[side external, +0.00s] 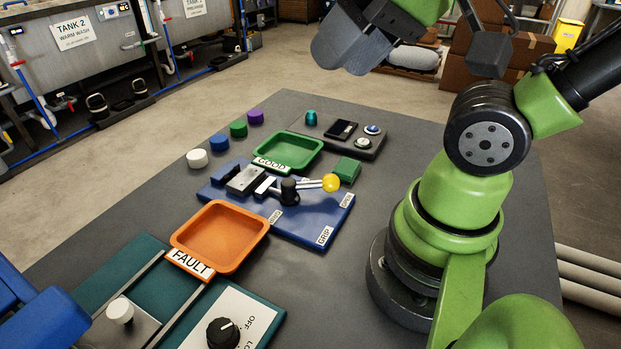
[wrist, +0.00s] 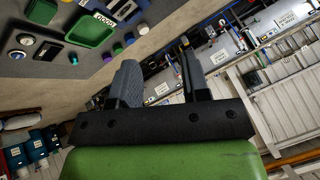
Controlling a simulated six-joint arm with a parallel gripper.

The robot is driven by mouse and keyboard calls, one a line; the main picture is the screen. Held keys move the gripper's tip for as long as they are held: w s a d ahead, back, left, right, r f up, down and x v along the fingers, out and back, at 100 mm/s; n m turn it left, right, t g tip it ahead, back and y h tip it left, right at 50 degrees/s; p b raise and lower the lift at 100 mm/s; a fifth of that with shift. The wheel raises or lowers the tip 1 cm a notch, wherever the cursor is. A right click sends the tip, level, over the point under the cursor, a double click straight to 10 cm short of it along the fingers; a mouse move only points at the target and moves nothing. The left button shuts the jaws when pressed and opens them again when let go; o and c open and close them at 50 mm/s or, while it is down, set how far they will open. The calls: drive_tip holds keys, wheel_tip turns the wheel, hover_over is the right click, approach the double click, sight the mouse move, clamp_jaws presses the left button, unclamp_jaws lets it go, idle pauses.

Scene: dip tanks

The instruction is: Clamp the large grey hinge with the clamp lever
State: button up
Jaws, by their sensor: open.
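The large grey hinge (side external: 246,180) appears to be the grey metal piece lying on the left part of the blue clamp base (side external: 310,218). The clamp lever (side external: 308,185) pivots on a black post to the right of the hinge; its arm points right and ends in a yellow knob (side external: 331,182). I cannot tell whether the clamp touches the hinge. My gripper (side external: 346,48) is high above the back of the bench, well apart from hinge and lever. In the wrist view my gripper (wrist: 157,60) has its fingers apart with nothing between them.
A green GOOD tray (side external: 290,152) lies behind the clamp base and an orange FAULT tray (side external: 220,237) in front. A green block (side external: 347,170) stands near the knob. A dark pad (side external: 342,134) with small parts and several coloured caps are further back.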

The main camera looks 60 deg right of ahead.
drive_tip(key=shift+w, duration=0.1)
drive_tip(key=c, duration=0.3)
drive_tip(key=w+d+h, duration=0.1)
drive_tip(key=w+d+r+h, duration=0.1)
drive_tip(key=w+d, duration=0.1)
drive_tip(key=w+d+r+n+t+h, duration=0.1)
drive_tip(key=d, duration=0.1)
drive_tip(key=shift+w+r, duration=0.1)
drive_tip(key=shift+w, duration=0.3)
clamp_jaws()
drive_tip(key=w+d+r+n+t, duration=0.2)
drive_tip(key=w+d+n+t, duration=0.15)
drive_tip(key=w+n, duration=0.4)
drive_tip(key=w+d+r+n+t, duration=0.2)
drive_tip(key=w+d+n, duration=0.35)
drive_tip(key=w, duration=0.35)
wheel_tip(320, 180, down, 12)
drive_tip(key=d+n+g+y, duration=0.2)
drive_tip(key=n+g+y, duration=0.2)
drive_tip(key=n+g, duration=0.4)
drive_tip(key=s+d+f+n+g, duration=0.4)
drive_tip(key=s+d+f+g, duration=0.2)
drive_tip(key=s+f, duration=0.3)
drive_tip(key=shift+s+f+n+g, duration=0.2)
drive_tip(key=shift+s+n+g, duration=0.3)
drive_tip(key=shift+s, duration=0.6)
